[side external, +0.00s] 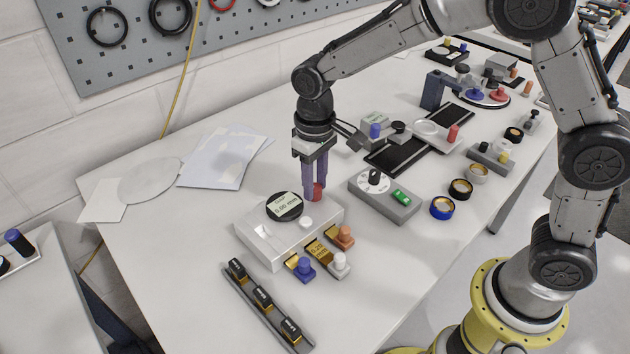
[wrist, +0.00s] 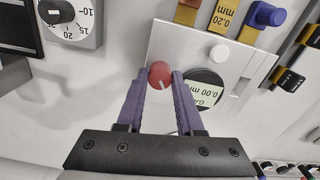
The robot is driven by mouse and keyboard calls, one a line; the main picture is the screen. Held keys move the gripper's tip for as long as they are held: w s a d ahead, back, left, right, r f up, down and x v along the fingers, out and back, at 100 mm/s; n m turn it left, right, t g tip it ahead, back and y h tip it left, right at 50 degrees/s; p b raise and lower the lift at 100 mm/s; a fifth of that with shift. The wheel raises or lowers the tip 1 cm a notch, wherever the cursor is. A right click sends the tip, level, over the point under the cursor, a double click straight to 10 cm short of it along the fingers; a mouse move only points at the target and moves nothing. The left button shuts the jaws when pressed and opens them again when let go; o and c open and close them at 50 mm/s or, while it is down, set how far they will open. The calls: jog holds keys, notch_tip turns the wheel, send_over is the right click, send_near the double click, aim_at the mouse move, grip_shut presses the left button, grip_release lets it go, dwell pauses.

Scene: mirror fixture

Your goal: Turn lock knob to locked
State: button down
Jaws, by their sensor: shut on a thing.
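A white mirror fixture (side external: 262,241) stands on the bench, with a round dark gauge (side external: 285,207) on top that reads 0.00 mm. The fixture also fills the upper middle of the wrist view (wrist: 185,45). A red knob (side external: 319,190) sits at its far corner; in the wrist view the red knob (wrist: 159,73) shows a short white line on its face. My gripper (side external: 314,196) points down with its purple fingers on either side of this knob and is shut on it. The fingers hide part of the knob. No locked or unlocked label is readable.
A white button (side external: 306,222) sits on the fixture close to the fingers. Orange, white and blue-handled gauge blocks (side external: 318,250) stand before it. A grey dial box (side external: 385,196) with a green switch is to the right.

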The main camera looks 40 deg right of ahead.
jog(key=m, duration=0.5)
jog(key=shift+m, duration=0.3)
dwell(0.4)
jog(key=c, duration=0.5)
grip_release()
jog(key=shift+c, duration=0.2)
jog(key=shift+a, duration=0.1)
